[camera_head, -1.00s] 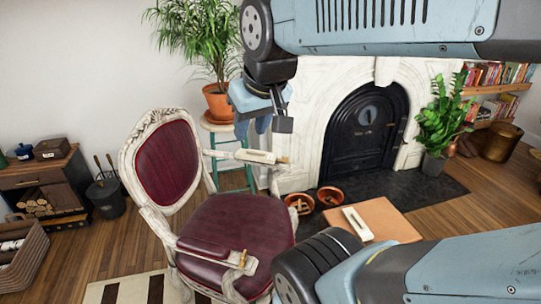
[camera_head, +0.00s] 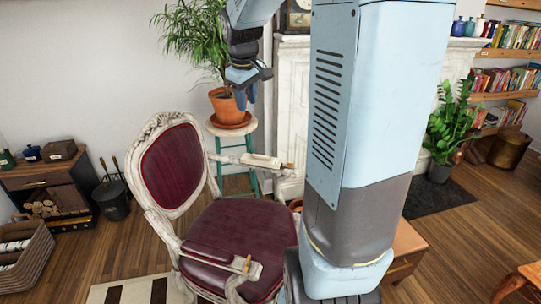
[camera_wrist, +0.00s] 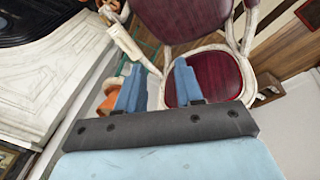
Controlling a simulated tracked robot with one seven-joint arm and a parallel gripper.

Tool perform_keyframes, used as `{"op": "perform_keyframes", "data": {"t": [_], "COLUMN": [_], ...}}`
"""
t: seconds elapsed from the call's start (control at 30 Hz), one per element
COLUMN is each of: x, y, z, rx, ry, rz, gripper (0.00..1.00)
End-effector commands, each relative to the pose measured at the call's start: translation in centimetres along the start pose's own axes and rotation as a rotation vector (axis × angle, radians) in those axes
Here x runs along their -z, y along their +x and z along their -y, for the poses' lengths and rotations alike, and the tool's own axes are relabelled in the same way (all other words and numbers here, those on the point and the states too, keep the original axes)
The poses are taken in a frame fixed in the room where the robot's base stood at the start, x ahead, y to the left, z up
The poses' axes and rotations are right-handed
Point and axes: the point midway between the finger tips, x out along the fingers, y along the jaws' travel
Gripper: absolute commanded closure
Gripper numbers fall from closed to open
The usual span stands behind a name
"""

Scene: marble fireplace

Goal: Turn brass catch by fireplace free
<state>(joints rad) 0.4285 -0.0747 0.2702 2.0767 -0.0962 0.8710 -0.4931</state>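Two pale plates with brass catches sit on the white chair's armrests. The one nearer the fireplace (camera_head: 292,100) has its brass catch (camera_head: 289,165) at the right end of its plate (camera_head: 262,160). The other brass catch (camera_head: 246,264) is on the near armrest. In the wrist view a pale plate (camera_wrist: 127,42) lies beyond my fingers. My gripper (camera_head: 243,92) hangs in front of the potted plant, above and apart from the far armrest. In the wrist view my gripper (camera_wrist: 157,85) has its fingers apart with nothing between them. My arm hides most of the fireplace.
The burgundy chair (camera_head: 235,235) stands in front. A terracotta plant pot (camera_head: 229,108) rests on a green-legged stool (camera_head: 232,130) behind the far armrest. A low wooden table (camera_head: 408,243) is partly hidden by my arm.

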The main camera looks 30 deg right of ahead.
Motion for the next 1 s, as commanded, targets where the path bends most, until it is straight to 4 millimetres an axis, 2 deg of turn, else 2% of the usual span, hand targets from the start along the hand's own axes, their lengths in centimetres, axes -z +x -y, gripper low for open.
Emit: {"op": "perform_keyframes", "data": {"t": [0.03,0.2,0.5,0.73,1.0], "x": [0.6,2.5,4.4,4.5,3.2], "y": [1.2,4.8,12.0,18.1,25.4], "z": [-1.1,-4.6,-11.0,-16.0,-21.7], "rx": [0.011,0.046,0.121,0.182,0.247], "ry": [-0.014,-0.076,-0.173,-0.23,-0.275], "rz": [0.011,0.029,0.029,0.0,-0.062], "gripper": [0.64,0.64,0.64,0.64,0.64]}}
